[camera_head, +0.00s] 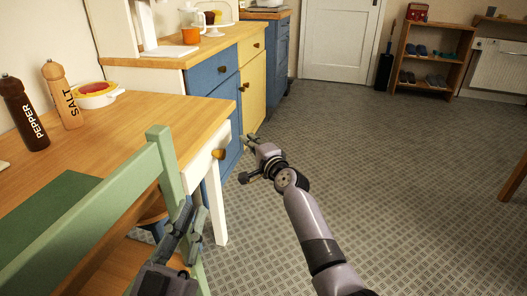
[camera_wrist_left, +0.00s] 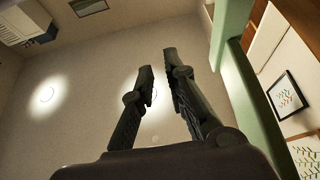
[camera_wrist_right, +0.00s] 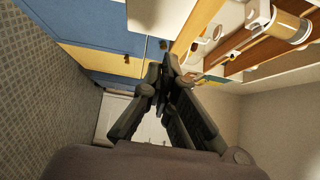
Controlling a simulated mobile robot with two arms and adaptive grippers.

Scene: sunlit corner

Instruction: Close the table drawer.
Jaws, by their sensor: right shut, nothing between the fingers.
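The table drawer (camera_head: 205,162) has a white front with a round brass knob (camera_head: 219,154). It sits under the right end of the wooden table (camera_head: 150,112), and how far it stands out is hard to tell. My right gripper (camera_head: 249,141) is to the right of the drawer front, apart from the knob. Its fingers meet with nothing between them in the right wrist view (camera_wrist_right: 162,72). My left gripper (camera_head: 192,213) is beside the green chair's backrest, nearer than the drawer. Its fingers are a little apart and empty in the left wrist view (camera_wrist_left: 158,62).
The green chair (camera_head: 85,220) stands at the table's near side, partly hiding the drawer. Pepper (camera_head: 25,115) and salt (camera_head: 62,95) mills and a bowl (camera_head: 95,95) stand on the table. Blue and yellow cabinets (camera_head: 252,80) are behind. The patterned floor (camera_head: 400,170) to the right is clear.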

